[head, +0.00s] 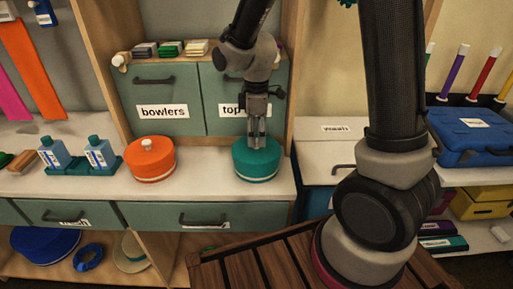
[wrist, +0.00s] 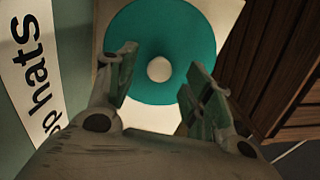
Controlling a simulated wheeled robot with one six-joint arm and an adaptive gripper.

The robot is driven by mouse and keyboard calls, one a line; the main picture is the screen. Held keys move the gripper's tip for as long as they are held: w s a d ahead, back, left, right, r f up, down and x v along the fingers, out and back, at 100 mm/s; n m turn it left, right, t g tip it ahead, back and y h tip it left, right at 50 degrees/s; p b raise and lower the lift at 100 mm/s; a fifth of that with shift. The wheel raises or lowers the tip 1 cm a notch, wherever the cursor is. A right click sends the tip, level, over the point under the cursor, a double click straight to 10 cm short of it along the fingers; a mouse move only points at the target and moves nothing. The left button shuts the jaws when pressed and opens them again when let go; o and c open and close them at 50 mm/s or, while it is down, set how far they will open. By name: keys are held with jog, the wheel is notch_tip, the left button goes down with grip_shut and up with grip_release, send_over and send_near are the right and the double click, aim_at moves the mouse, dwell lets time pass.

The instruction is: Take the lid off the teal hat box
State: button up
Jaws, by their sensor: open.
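The teal hat box (head: 257,165) stands upright on the white counter, below the drawer whose label is partly hidden. Its round teal lid (wrist: 146,30) is on, with a pale knob (wrist: 159,69) at the centre in the wrist view. My gripper (head: 256,140) points down just above the lid. In the wrist view my gripper (wrist: 158,80) is open, with one finger on each side of the knob and nothing held. I cannot tell how far the fingertips are above the lid. In the head view the gripper hides the knob.
An orange hat box (head: 150,165) with a white knob stands to the left. Further left, blue bottles (head: 97,152) sit on a teal tray. The drawer fronts (head: 158,100) rise close behind. The counter (head: 205,165) between the two boxes is clear.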

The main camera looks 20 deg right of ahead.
notch_tip(320, 180, down, 3)
jog(key=shift+r, duration=0.1)
jog(key=c, duration=1.1)
jog(key=shift+o, duration=0.2)
